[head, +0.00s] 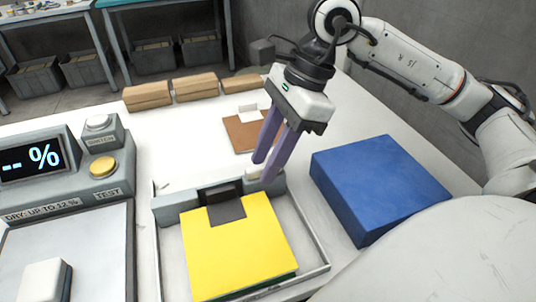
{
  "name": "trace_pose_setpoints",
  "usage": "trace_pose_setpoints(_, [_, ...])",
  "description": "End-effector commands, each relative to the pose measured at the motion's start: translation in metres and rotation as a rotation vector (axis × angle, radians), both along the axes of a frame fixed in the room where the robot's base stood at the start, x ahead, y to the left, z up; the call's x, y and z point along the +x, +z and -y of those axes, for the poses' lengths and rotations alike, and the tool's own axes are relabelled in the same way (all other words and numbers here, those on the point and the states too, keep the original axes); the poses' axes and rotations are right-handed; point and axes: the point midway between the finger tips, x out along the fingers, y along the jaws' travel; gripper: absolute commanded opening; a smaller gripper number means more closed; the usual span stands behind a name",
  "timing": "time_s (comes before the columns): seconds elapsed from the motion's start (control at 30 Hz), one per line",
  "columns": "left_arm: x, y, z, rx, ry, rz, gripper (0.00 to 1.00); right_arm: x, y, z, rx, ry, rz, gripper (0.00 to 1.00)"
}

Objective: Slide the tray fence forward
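The tray (317,262) is a shallow metal tray in the lower middle of the head view, with a yellow pad (237,248) lying in it. The fence (178,209) is a grey bar across the tray's far end, with a dark clip (226,207) at its middle overlapping the pad. A small pale piece (254,174) sits at the fence's right part. My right gripper (265,170) reaches down with its purple fingers apart, the tips close to the fence's right end. Whether they touch it is unclear. My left gripper is out of view.
A blue block (375,182) lies right of the tray. A brown board (240,134) with a white piece lies behind the fingers. Several wooden blocks (195,87) line the table's far edge. A moisture meter (40,165) with buttons stands left. White table shows between them.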

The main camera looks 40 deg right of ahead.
Motion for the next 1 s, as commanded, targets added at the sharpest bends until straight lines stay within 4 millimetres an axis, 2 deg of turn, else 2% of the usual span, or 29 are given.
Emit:
trace_pose_setpoints(0.27, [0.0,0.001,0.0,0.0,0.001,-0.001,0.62,0.0,0.006,0.002,0.0,-0.002,0.001,0.31])
trace_pose_setpoints(0.7, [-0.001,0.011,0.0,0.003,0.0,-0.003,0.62,-0.01,0.079,0.03,0.001,-0.001,0.003,0.31])
trace_pose_setpoints(0.83, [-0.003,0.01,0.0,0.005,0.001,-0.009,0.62,-0.012,0.091,0.035,0.001,-0.001,0.002,0.31])
trace_pose_setpoints(1.0, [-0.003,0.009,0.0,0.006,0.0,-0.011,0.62,-0.013,0.096,0.037,0.001,0.001,0.001,0.31])
